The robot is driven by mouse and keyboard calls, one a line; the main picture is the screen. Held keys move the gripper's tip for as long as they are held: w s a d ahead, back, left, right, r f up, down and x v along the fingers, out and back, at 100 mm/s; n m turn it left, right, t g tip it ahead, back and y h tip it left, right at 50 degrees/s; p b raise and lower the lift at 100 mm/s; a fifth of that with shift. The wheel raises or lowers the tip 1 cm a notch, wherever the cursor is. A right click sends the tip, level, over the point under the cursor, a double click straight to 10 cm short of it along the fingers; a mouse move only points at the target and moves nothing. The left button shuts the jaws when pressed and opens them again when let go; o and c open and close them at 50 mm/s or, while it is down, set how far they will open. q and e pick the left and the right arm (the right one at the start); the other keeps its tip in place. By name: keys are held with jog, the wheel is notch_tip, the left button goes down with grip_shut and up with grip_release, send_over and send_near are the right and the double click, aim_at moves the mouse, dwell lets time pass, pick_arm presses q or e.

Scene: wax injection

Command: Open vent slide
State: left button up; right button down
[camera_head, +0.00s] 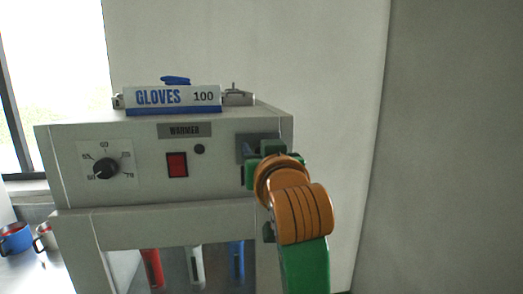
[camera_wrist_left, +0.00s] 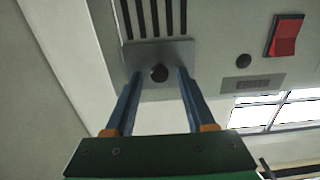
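The vent slide is a grey metal plate with a dark round knob (camera_wrist_left: 159,73), beside several dark vent slots (camera_wrist_left: 155,18) in the left wrist view. My left gripper (camera_wrist_left: 158,75) is open, with one blue finger on each side of the knob. Gaps show between the knob and both fingers. In the head view, my left gripper (camera_head: 265,149) is at the right end of the warmer's front panel, over the grey vent plate (camera_head: 243,143). The gripper and orange wrist hide the knob and most of the vent there. My right gripper is not in view.
The white warmer (camera_head: 130,213) carries a dial (camera_head: 106,168), a red switch (camera_head: 177,165) and a glove box (camera_head: 172,98) on top. Red, white and blue items show below its panel. Mugs (camera_head: 15,238) stand at lower left. Right of the warmer is bare wall.

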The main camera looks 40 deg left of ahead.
pick_arm(q)
jog(key=b+v, duration=0.2)
jog(key=v, duration=0.5)
jog(key=shift+b, duration=0.35)
